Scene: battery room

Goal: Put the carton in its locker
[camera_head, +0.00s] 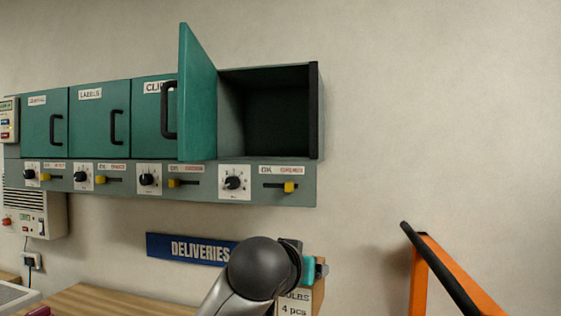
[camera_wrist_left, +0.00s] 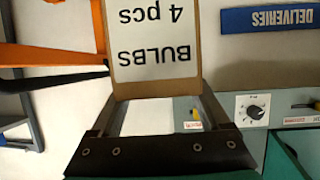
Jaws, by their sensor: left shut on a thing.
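The carton (camera_head: 292,306) is a brown box with a white label reading "BULBS". It shows upside down in the left wrist view (camera_wrist_left: 152,74). My left gripper (camera_head: 311,271) is shut on it, in front of the wall below the lockers; the gripper's dark fingers (camera_wrist_left: 155,104) flank it in the wrist view. My forearm hides part of the carton in the head view. An open locker (camera_head: 318,110) at the right end of the row has a dark interior that looks empty. Its teal door (camera_head: 198,100) stands swung out to the left, and no name label is visible on it.
Shut teal lockers, including one marked "LABELS" (camera_head: 99,125), continue left. A grey control strip (camera_head: 208,193) with dials and yellow sliders runs below. A blue "DELIVERIES" sign (camera_head: 190,249) is on the wall above a wooden surface (camera_head: 100,302). An orange frame (camera_head: 425,270) stands right.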

